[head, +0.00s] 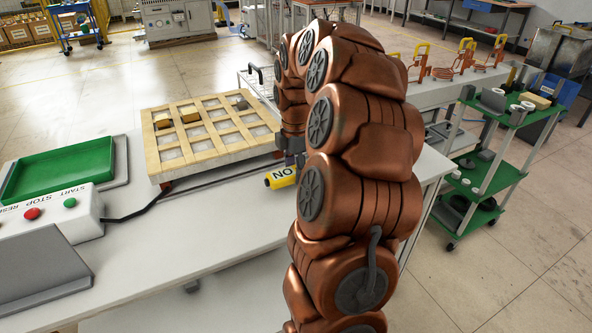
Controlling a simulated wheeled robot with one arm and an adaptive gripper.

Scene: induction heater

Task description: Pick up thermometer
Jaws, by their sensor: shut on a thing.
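The thermometer looks to be the yellow device (280,177) with black lettering and a dark end, near the right part of the white table (215,243). My gripper (288,160) points down just above it and is shut on it. The device lies tilted on its side in the picture, its right end hidden behind my copper-coloured arm. I cannot tell whether it still touches the table. The fingertips are small and partly hidden by the arm.
A wooden crate with a grid of compartments (208,158) stands left of my gripper, with a few blocks in it. A green tray (62,170) and a control box with buttons (50,215) are at left. A green trolley (490,165) stands at right.

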